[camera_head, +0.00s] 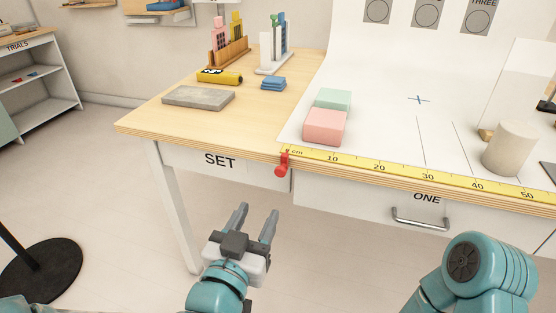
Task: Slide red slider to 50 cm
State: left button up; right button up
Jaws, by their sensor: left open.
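The red slider (282,165) sits at the zero end of the yellow ruler (400,173), which runs along the table's front edge. The ruler is marked in cm, and its 50 mark is near the right side of the picture. My left gripper (256,215) is open and empty, in front of the table and below the slider, apart from it. My right arm shows at the lower right; its gripper is not in view.
A pink block (325,127) and a green block (333,99) lie on the white sheet behind the ruler. A beige cylinder (510,149) stands near the ruler's right part. A drawer handle (420,218) juts out below the ruler. A grey slab (198,98) lies at left.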

aim_at(279, 174)
pick_arm(q)
jog(key=x, duration=1.3)
jog(key=shift+d+f, duration=0.1)
jog(key=shift+d, duration=0.1)
jog(key=shift+w+d, duration=0.15)
jog(key=shift+w, duration=0.35)
pick_arm(e)
jog(key=shift+d+r, duration=0.1)
jog(key=shift+r, duration=0.5)
pick_arm(q)
grip_shut()
